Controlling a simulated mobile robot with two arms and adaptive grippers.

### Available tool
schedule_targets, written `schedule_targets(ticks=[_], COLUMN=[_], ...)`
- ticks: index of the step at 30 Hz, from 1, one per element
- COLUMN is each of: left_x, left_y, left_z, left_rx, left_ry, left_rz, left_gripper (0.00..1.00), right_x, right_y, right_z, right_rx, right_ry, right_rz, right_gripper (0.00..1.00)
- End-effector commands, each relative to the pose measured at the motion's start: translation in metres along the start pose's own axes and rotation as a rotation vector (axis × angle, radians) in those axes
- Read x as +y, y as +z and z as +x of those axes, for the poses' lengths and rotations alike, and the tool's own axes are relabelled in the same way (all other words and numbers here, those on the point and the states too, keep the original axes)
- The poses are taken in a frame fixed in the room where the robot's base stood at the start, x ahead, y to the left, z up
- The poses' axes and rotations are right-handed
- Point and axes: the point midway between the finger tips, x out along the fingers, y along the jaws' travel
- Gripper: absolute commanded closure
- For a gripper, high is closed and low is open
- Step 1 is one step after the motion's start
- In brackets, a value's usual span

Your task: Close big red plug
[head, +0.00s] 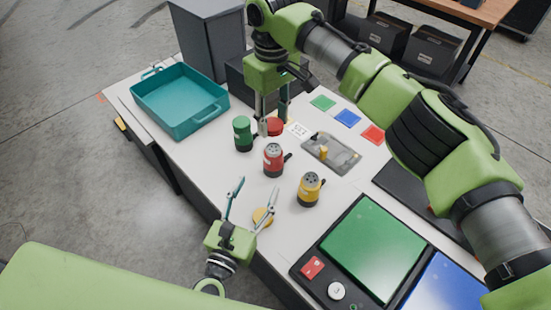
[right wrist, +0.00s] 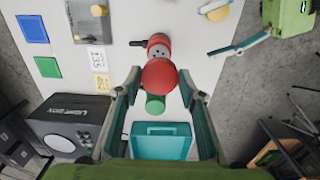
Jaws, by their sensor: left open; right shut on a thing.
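The red plug (head: 273,160) stands upright on the white table, its top with holes uncovered and a black lever at its side. It also shows in the right wrist view (right wrist: 158,45). My right gripper (head: 272,115) is shut on the round red cap (head: 274,127), behind the red plug in the head view. In the right wrist view the cap (right wrist: 160,76) is between the fingers and partly overlaps the plug. Its height above the table is hard to tell. My left gripper (head: 251,203) is open and empty, its fingers near a yellow cap (head: 262,217) at the table's front edge.
A green plug (head: 243,134) stands left of the red one, a yellow plug (head: 310,190) right of it. A teal tote (head: 190,125) is at the left. A grey plate (head: 331,153), coloured squares (head: 347,118) and a button panel (head: 312,268) lie on the right.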

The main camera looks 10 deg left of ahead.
Motion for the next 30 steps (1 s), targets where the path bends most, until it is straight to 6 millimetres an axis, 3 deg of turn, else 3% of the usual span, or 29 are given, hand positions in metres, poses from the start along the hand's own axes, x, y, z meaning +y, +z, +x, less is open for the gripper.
schedule_targets(ticks=[7,21,30], left_x=[0.001,0.0,0.0], left_y=[0.0,0.001,0.0], left_z=[0.011,0.095,0.119], left_rx=[-0.002,-0.003,-0.001], left_ry=[0.003,0.001,0.0], left_rz=[0.001,0.0,0.0], left_gripper=[0.45,0.45,0.45], right_x=[0.0,0.0,0.0], right_y=[0.0,0.0,0.0], right_z=[0.0,0.0,0.0], right_rx=[0.0,0.0,0.0], right_ry=[0.0,0.0,0.0], right_rz=[0.001,0.001,0.001], right_gripper=[0.75,0.75,0.75])
